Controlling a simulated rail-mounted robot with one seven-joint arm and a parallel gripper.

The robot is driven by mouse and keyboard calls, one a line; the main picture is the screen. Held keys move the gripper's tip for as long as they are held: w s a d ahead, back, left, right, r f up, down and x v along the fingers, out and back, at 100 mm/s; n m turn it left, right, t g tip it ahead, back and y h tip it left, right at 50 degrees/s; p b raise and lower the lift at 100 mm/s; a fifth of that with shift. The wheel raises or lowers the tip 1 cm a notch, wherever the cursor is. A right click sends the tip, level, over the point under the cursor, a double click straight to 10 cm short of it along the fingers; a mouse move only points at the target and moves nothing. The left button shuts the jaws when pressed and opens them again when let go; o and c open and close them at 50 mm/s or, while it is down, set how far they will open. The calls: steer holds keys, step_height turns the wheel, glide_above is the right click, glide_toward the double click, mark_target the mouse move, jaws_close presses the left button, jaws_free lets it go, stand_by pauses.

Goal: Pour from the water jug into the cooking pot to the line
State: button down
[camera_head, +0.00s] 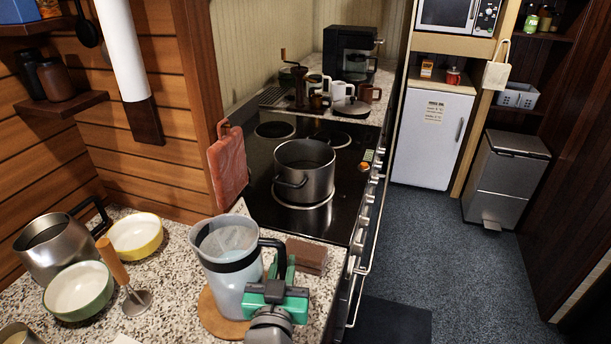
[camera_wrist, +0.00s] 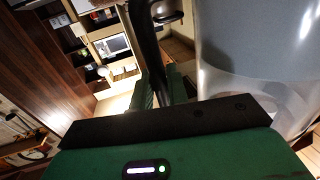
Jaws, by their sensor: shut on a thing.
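The water jug (camera_head: 228,262) is a translucent container with a dark band and black handle, upright at the counter's front over a round wooden board (camera_head: 214,318). I cannot tell whether it touches the board. My green gripper (camera_head: 281,270) is shut on the jug's handle, on its right side. The wrist view shows the handle (camera_wrist: 147,45) between the gripper's fingers (camera_wrist: 160,88), with the jug's wall (camera_wrist: 245,55) close at the right. The cooking pot (camera_head: 304,172) is a steel pot on a stove burner, behind and right of the jug. Its fill line cannot be made out.
A brown block (camera_head: 306,254) lies right of the jug. A red cutting board (camera_head: 228,165) stands at the stove's left edge. Bowls (camera_head: 78,290), a steel pot (camera_head: 52,248) and a wooden-handled tool (camera_head: 122,272) crowd the left counter.

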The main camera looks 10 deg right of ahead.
mark_target(281, 253)
steer(key=shift+r+p, duration=1.75)
steer(key=shift+r, duration=0.95)
steer(key=shift+f, duration=0.1)
steer(key=shift+s, duration=0.15)
